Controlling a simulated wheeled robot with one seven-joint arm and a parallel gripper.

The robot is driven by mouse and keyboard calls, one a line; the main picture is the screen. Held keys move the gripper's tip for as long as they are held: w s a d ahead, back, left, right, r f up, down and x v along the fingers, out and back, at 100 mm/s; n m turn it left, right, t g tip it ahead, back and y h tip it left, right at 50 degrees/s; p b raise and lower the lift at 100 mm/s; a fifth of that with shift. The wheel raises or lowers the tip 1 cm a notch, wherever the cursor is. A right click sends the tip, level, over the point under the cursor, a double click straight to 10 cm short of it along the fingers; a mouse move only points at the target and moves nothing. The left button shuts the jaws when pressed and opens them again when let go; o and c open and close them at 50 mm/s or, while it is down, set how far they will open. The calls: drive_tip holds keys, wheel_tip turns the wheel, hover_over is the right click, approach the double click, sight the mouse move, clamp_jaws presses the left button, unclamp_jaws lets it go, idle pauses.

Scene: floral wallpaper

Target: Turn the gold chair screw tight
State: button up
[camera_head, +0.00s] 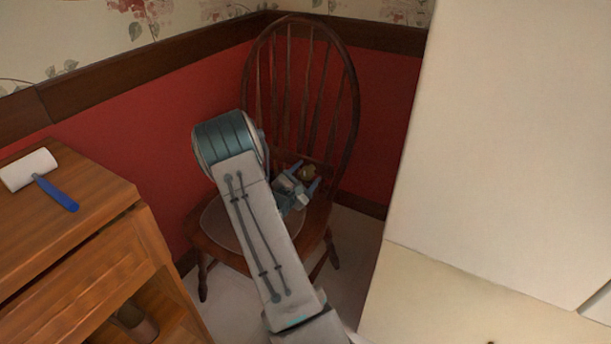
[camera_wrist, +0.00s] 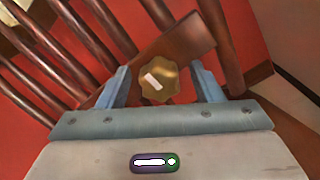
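The gold screw (camera_wrist: 158,80) is a lobed knob with a pale bar mark on its face, at the rear of the chair seat. It also shows in the head view (camera_head: 307,172). The brown wooden chair (camera_head: 352,118) has a rounded spindle back and stands in the corner. My gripper (camera_head: 304,177) is over the seat with its blue fingers apart. In the wrist view my gripper (camera_wrist: 158,78) has one finger on each side of the screw, with gaps between the fingers and the knob. Part of the seat is hidden behind my arm.
A wooden cabinet (camera_head: 85,235) stands at the left with a white and blue lint roller (camera_head: 45,181) on top. A tall pale cabinet (camera_head: 500,150) fills the right. Red wall panels (camera_head: 110,105) close off the corner behind the chair.

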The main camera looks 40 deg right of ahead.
drive_tip(key=p+v, duration=0.2)
drive_tip(key=v, duration=1.2)
drive_tip(key=shift+d+p, duration=0.1)
drive_tip(key=shift+p, duration=0.3)
drive_tip(key=s+a+r+m+g+y+p, duration=0.1)
drive_tip(key=s+r+m+g+y+p, duration=0.35)
drive_tip(key=r, duration=0.75)
drive_tip(key=s+a+r+m+g+y+p, duration=0.15)
drive_tip(key=s+r+m+g+p, duration=0.35)
drive_tip(key=s+r+m+p, duration=0.5)
drive_tip(key=s+a+r+t+y+p, duration=0.2)
drive_tip(key=a+r+y+p, duration=0.3)
drive_tip(key=a+r, duration=0.4)
drive_tip(key=s+a+r+m+t+y+p, duration=0.1)
drive_tip(key=s+a+r+t+y+p, duration=0.2)
drive_tip(key=a+r+p, duration=0.5)
wheel_tip(320, 180, up, 7)
drive_tip(key=s+a+y, duration=0.1)
drive_tip(key=y, duration=0.1)
drive_tip(key=shift+a+f+y, duration=0.2)
drive_tip(key=shift+a+y, duration=0.1)
drive_tip(key=shift+a, duration=0.05)
